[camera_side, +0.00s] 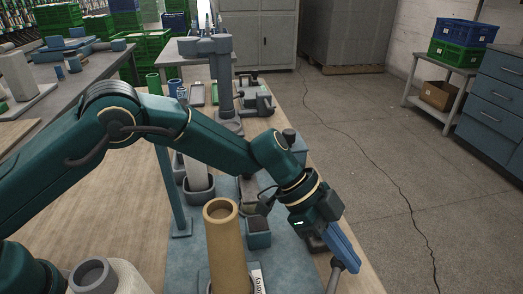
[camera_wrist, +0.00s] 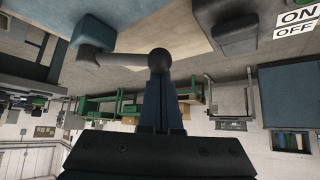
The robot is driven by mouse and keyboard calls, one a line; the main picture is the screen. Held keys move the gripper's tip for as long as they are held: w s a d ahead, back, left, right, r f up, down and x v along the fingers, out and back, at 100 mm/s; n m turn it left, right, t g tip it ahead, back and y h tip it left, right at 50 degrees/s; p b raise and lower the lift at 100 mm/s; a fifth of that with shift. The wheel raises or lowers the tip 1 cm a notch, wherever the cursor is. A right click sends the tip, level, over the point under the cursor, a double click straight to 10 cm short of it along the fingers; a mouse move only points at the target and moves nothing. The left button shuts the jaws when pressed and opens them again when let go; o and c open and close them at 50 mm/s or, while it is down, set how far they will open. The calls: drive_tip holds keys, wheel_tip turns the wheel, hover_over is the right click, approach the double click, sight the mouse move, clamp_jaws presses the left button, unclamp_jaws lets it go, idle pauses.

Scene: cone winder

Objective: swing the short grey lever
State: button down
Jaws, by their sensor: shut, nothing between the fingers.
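The short grey lever (camera_wrist: 115,58) shows in the wrist view as a bar running from a dark base on the left to a round dark knob (camera_wrist: 159,60). In the side view the lever (camera_side: 335,276) stands at the bottom, near the right edge of the bench. My gripper (camera_side: 353,267) has its blue fingers together and pointing down to the right, with the tips at the lever's upper end. In the wrist view the shut fingers (camera_wrist: 160,76) end right at the knob. I cannot tell whether they touch it. The lever's lower end is cut off in the side view.
A tan tube (camera_side: 228,245) stands upright left of my gripper. In the wrist view, a dark grey block (camera_wrist: 225,28) and an ON/OFF label (camera_wrist: 297,20) are to the right. Open floor (camera_side: 400,200) lies beyond the bench's right edge.

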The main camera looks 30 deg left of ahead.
sight(332, 260)
drive_tip(key=shift+s+a, duration=0.1)
drive_tip(key=shift+a, duration=0.85)
drive_tip(key=shift+s+a, duration=0.2)
drive_tip(key=shift+a, duration=0.25)
drive_tip(key=shift+s+a, duration=0.2)
drive_tip(key=shift+a, duration=0.25)
drive_tip(key=shift+s+a, duration=0.8)
drive_tip(key=shift+a, duration=0.25)
drive_tip(key=shift+s+a+f, duration=0.1)
drive_tip(key=shift+s+a, duration=0.05)
